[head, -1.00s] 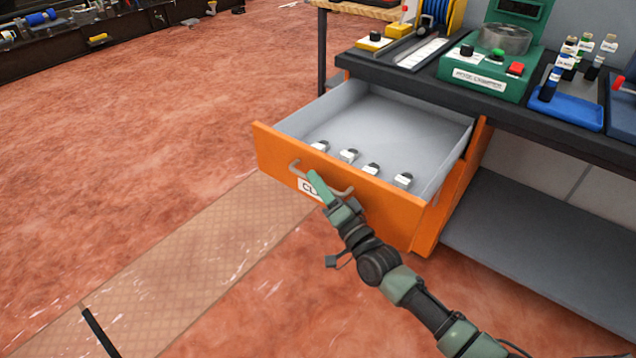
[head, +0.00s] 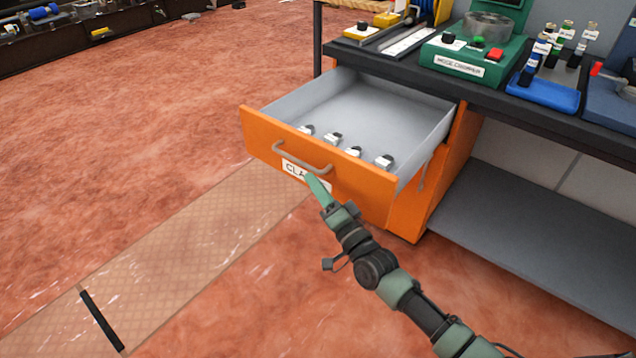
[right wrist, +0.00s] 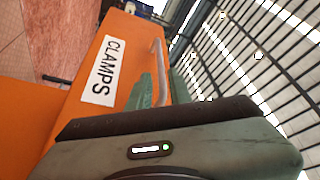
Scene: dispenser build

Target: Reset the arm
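The orange drawer (head: 350,188) stands pulled out from the workbench, with a "CLAMPS" label and a grey bar handle (head: 318,168) on its front. My right gripper (head: 318,188) is just in front of the drawer front, by the label and slightly below the handle. In the right wrist view, the green fingers (right wrist: 162,95) are apart, with the handle (right wrist: 159,65) showing between them; the head view does not show it gripped. The label (right wrist: 104,70) also shows there. My left gripper is out of view.
Several small clamps (head: 353,152) lie inside the drawer along its front. The bench top (head: 400,73) holds a green machine (head: 468,55) and a blue tray (head: 543,93) of bottles. A grey lower shelf (head: 530,220) is at right. Open red floor (head: 160,130) lies left.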

